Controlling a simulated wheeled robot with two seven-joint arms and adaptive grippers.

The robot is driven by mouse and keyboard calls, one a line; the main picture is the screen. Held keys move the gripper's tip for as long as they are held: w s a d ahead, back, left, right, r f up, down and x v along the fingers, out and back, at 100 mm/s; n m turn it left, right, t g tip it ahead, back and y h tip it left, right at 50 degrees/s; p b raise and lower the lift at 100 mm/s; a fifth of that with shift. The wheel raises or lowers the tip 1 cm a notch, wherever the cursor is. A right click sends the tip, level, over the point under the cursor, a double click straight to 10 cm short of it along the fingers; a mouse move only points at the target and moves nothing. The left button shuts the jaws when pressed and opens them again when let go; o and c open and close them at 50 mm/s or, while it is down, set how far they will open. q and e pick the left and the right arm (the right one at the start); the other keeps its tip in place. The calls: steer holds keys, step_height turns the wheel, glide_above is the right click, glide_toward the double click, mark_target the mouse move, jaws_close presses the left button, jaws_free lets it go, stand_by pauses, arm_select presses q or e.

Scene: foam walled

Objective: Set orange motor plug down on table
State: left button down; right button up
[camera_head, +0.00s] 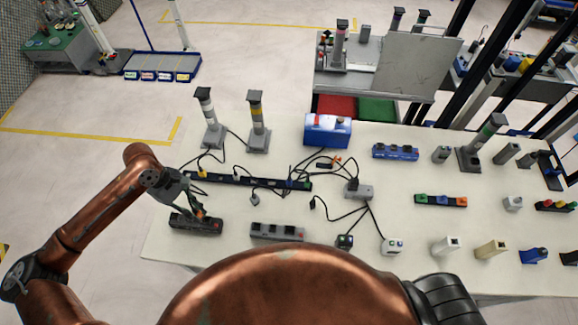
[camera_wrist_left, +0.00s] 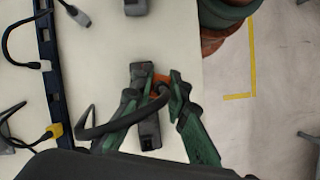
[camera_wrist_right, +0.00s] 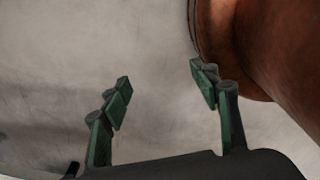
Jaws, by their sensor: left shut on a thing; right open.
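The orange motor plug (camera_wrist_left: 161,86) shows in the left wrist view between the fingers of my left gripper (camera_wrist_left: 157,80), with a dark cable looping from it. My left gripper is shut on it. In the head view my left gripper (camera_head: 198,212) is over a dark power strip (camera_head: 190,224) near the table's left front edge; the strip also shows under the fingers in the left wrist view (camera_wrist_left: 148,132). I cannot tell whether the plug touches the strip. My right gripper (camera_wrist_right: 164,88) is open and empty over bare floor. The white table (camera_head: 225,250) lies below the left gripper.
A long dark strip (camera_head: 238,181) with plugs lies behind, and a grey strip (camera_head: 277,232) lies to the right. Two stack lights (camera_head: 209,118) and a blue box (camera_head: 327,130) stand farther back. Cables cross the table's middle. Some table is clear between the strips.

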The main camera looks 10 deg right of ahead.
arm_select(q)
steer(key=shift+a+f+n+t, duration=0.3)
steer(key=shift+a+n, duration=0.05)
steer(key=shift+n, duration=0.55)
steer(key=shift+w+a+f+n+h, duration=0.15)
steer(key=shift+a+n+h, duration=0.15)
steer(key=shift+n, duration=0.3)
steer(key=n, duration=0.1)
steer(key=b, duration=0.2)
glide_toward(218, 199)
steer(key=shift+s+d+t, duration=0.4)
steer(key=shift+s+d, duration=0.35)
steer(key=shift+s, duration=0.1)
steer(key=shift+w+d+f, duration=0.1)
steer(key=shift+w+f, duration=0.2)
steer(key=shift+f, duration=0.05)
step_height(218, 199, down, 3)
steer(key=shift+r, duration=0.1)
arm_select(e)
steer(key=shift+w+f, duration=0.75)
steer(key=shift+f, duration=0.2)
steer(key=shift+r, duration=0.1)
